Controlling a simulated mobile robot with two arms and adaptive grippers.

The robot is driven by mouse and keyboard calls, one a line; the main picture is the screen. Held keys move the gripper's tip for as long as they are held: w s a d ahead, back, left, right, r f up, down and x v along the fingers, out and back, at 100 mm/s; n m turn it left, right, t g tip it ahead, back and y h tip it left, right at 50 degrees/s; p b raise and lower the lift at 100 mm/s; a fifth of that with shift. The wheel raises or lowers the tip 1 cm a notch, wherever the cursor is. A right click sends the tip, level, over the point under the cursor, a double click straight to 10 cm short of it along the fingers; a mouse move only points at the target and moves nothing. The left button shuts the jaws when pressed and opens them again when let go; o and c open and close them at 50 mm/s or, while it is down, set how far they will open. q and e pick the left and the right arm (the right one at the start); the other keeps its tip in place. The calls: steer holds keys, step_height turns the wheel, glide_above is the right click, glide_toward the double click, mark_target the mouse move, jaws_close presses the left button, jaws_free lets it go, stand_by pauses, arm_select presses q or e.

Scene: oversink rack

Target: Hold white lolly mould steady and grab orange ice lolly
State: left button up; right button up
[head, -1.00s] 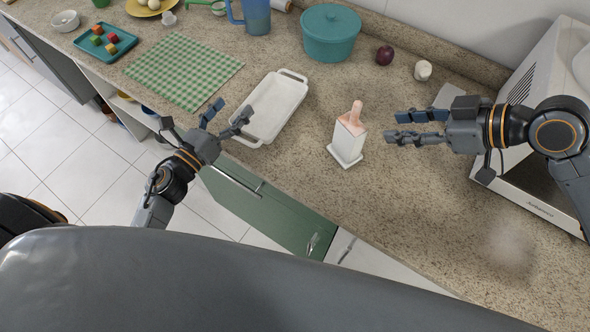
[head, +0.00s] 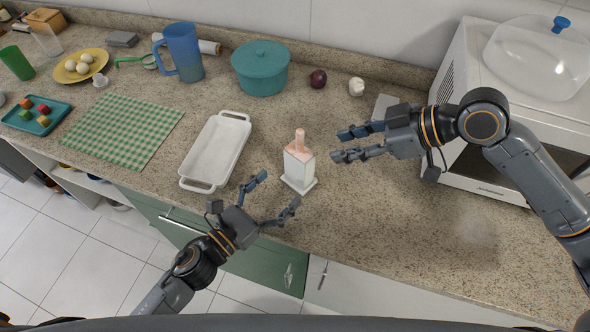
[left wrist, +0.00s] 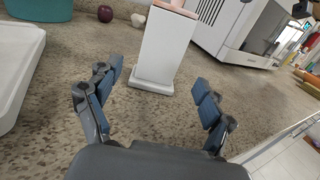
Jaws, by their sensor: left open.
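The white lolly mould (head: 299,172) stands upright on its square base on the speckled counter. The orange ice lolly (head: 299,144) sits in its top, with the stick pointing up. My left gripper (head: 276,196) is open in front of the mould, its fingers reaching toward it and apart from it. In the left wrist view the mould (left wrist: 164,48) stands just beyond and between the open fingers (left wrist: 160,95); the lolly's upper part is cut off there. My right gripper (head: 343,145) is to the right of the mould, fingers spread, empty and not touching it.
A white baking dish (head: 185,183) lies left of the mould. A teal pot (head: 262,75), an onion (head: 318,79) and garlic (head: 356,86) are behind. A microwave (head: 470,125) stands at the right, behind my right arm.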

arm_select(q)
steer(key=x, duration=0.7)
steer(key=shift+w+d, duration=0.15)
steer(key=shift+w, duration=0.15)
steer(key=c, duration=1.3)
arm_select(e)
steer(key=shift+o, duration=0.5)
steer(key=shift+a+r, duration=0.15)
steer(key=a+r+m+h, duration=0.4)
steer(key=a+r+h, duration=0.2)
steer(key=r, duration=0.3)
glide_above(300, 150)
steer(key=s+d, duration=0.1)
steer(key=shift+m, duration=0.3)
steer(key=f, duration=0.5)
steer(key=shift+s+d+f, duration=0.2)
steer(key=shift+w+d+x, duration=0.1)
steer(key=shift+w+x, duration=0.05)
steer(key=shift+x, duration=1.4)
steer(key=shift+w+d+x, duration=0.15)
steer(key=shift+x, duration=1.4)
